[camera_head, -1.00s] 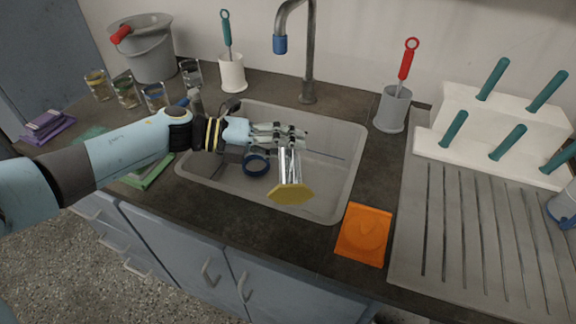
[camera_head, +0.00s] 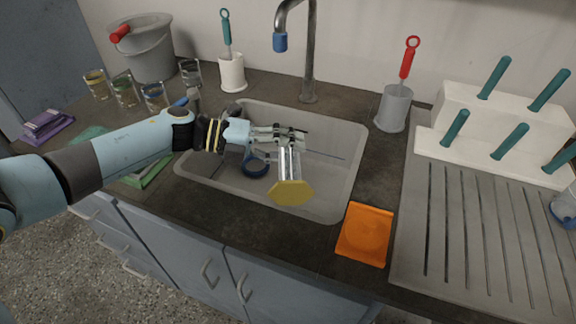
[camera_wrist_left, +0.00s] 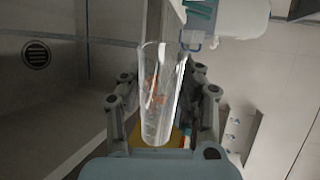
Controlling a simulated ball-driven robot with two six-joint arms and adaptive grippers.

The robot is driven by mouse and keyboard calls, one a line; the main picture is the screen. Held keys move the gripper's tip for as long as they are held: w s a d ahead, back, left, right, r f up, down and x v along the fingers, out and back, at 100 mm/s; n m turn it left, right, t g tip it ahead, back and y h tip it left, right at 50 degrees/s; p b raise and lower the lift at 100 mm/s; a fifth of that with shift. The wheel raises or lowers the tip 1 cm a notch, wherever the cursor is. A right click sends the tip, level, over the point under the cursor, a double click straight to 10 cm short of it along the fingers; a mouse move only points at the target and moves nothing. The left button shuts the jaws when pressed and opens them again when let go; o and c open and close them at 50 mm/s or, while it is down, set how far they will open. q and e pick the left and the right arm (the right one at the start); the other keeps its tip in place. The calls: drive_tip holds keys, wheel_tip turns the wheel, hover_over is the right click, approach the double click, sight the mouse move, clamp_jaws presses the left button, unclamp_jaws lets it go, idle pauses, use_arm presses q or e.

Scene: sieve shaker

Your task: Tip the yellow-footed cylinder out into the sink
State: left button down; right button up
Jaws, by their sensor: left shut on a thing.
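The yellow-footed cylinder (camera_head: 289,163) is clear, with a yellow six-sided foot (camera_head: 292,192). It hangs over the sink (camera_head: 345,195), foot toward the front of the counter. My left gripper (camera_head: 283,140) is shut on it and hides its upper end in the head view. In the left wrist view the cylinder (camera_wrist_left: 160,85) lies between the fingers, its wide open mouth away from the camera and the yellow foot close. Orange-brown specks show in or through the glass; I cannot tell which. My right gripper is not in view.
A tap (camera_head: 312,60) rises behind the sink. An orange piece (camera_head: 365,235) lies on the front counter. A grey brush holder (camera_head: 393,108) and white rack (camera_head: 500,120) stand right; several glasses (camera_head: 124,90) stand left.

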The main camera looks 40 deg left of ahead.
use_arm(q)
drive_tip(key=shift+w+f+n+b, duration=0.1)
drive_tip(key=shift+f+n+b, duration=0.35)
drive_tip(key=shift+f, duration=0.25)
drive_tip(key=shift+a+f, duration=0.1)
drive_tip(key=shift+f, duration=0.05)
idle(0.3)
